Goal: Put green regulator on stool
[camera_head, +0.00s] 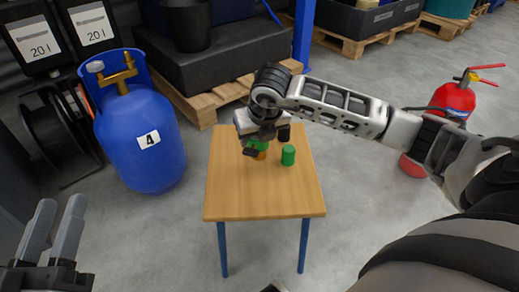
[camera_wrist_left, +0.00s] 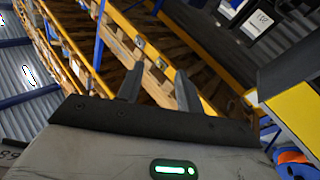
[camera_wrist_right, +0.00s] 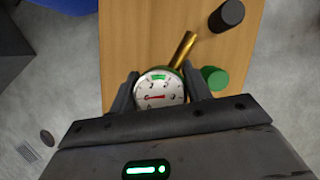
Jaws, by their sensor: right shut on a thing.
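The green regulator (camera_wrist_right: 160,91) has a round white gauge with a red needle and a brass stem. It sits between the jaws of my right gripper (camera_wrist_right: 160,90), which is shut on it. In the head view the regulator (camera_head: 257,147) is partly hidden under my right gripper (camera_head: 262,142), over the wooden top of the stool (camera_head: 265,200). I cannot tell whether it touches the top. My left gripper (camera_head: 55,232) is open and empty at the lower left, away from the stool. Its spread fingers also show in the left wrist view (camera_wrist_left: 158,88).
A green cylinder (camera_head: 288,155) and a black cylinder (camera_wrist_right: 227,15) stand on the stool close to the regulator. A blue gas bottle (camera_head: 140,140) stands left of it, a red extinguisher (camera_head: 453,98) to the right. The stool's front half is clear.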

